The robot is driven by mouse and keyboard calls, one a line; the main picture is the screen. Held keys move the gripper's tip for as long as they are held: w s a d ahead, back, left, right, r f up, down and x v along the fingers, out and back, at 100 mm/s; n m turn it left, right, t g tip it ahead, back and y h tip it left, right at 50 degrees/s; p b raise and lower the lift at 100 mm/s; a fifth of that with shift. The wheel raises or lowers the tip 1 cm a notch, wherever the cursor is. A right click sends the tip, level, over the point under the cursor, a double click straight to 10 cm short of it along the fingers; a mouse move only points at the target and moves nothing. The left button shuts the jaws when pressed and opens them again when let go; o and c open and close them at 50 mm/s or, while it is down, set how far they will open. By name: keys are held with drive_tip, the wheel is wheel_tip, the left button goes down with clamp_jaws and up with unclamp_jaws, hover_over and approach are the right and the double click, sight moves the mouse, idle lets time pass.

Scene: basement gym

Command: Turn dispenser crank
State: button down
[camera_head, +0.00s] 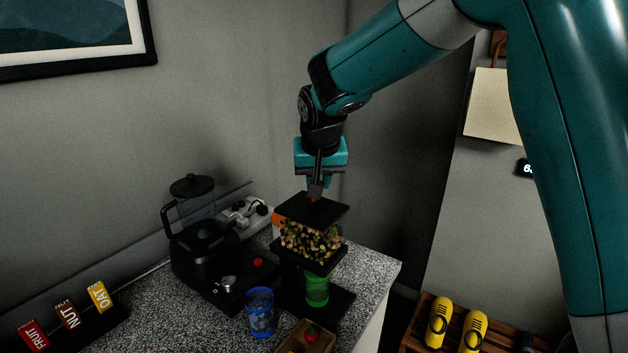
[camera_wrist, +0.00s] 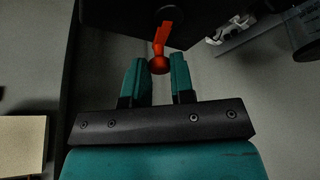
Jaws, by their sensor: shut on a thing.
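The dispenser is a clear bin of mixed pieces (camera_head: 308,241) between a black top plate (camera_head: 318,209) and a black lower plate, standing near the counter's right end. My gripper (camera_head: 316,190) reaches down from above to the top plate. In the wrist view, my gripper (camera_wrist: 158,75) has its two teal fingers on either side of the round end of the red-orange crank (camera_wrist: 162,38), shut on it. A green cup (camera_head: 317,291) stands under the dispenser.
A blue patterned glass (camera_head: 260,313) and a small wooden tray (camera_head: 318,340) with a red item stand in front. A black coffee machine (camera_head: 205,262) is to the left. Fruit, nut and oat boxes (camera_head: 68,314) stand farther left. Yellow shoes (camera_head: 440,322) are at right.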

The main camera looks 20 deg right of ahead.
drive_tip(key=shift+s+d+r+m+h, duration=0.1)
drive_tip(key=shift+m+h, duration=0.1)
drive_tip(key=shift+m, duration=0.35)
drive_tip(key=shift+s+d+f+m+h, duration=0.1)
drive_tip(key=shift+m+h, duration=0.1)
drive_tip(key=shift+m, duration=0.3)
drive_tip(key=shift+s+d+r+m+h, duration=0.1)
drive_tip(key=shift+m+h, duration=0.1)
drive_tip(key=shift+m, duration=0.35)
drive_tip(key=c, duration=1)
unclamp_jaws()
drive_tip(key=shift+s, duration=0.1)
drive_tip(key=v, duration=1.7)
drive_tip(key=shift+w+a+r+b, duration=0.1)
drive_tip(key=shift+w+r+b, duration=0.15)
drive_tip(key=shift+b, duration=0.15)
